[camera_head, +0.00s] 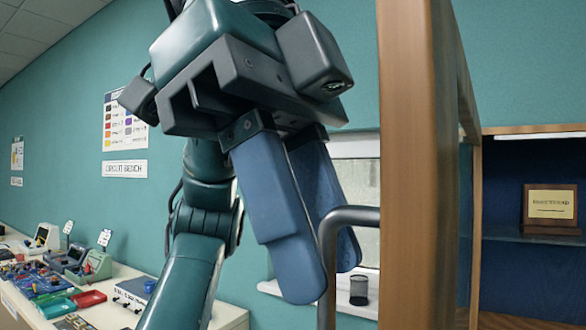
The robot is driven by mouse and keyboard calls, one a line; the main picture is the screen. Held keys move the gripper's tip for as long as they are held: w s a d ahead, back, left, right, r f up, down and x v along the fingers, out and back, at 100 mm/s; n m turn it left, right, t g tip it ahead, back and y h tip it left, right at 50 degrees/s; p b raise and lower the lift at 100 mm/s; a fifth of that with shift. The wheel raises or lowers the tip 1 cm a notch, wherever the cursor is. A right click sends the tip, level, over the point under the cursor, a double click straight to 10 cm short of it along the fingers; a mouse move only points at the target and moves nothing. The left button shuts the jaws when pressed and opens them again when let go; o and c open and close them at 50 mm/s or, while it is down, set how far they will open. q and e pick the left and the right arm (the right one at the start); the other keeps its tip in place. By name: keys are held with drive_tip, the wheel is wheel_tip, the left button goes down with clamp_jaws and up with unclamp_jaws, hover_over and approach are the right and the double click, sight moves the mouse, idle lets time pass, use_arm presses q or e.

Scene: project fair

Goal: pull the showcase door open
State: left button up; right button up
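The showcase door is a wooden frame (405,165) seen nearly edge-on, standing out toward me from the showcase at the right, so it is open. A grey bar handle (350,216) sticks out on its left side and bends downward. My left gripper (325,280) points down with its blue fingers on either side of the handle's upright bar. The fingers are close together and look shut on it; the exact contact is partly hidden. The handle's lower end is out of frame. My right gripper is not in view.
Inside the showcase, a plaque (550,208) stands on a shelf (520,237). A white bench (232,314) with trays and devices is at lower left. A dark mesh cup (359,290) stands on the windowsill behind the handle.

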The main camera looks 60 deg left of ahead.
use_arm(q)
drive_tip(key=shift+v, duration=1.7)
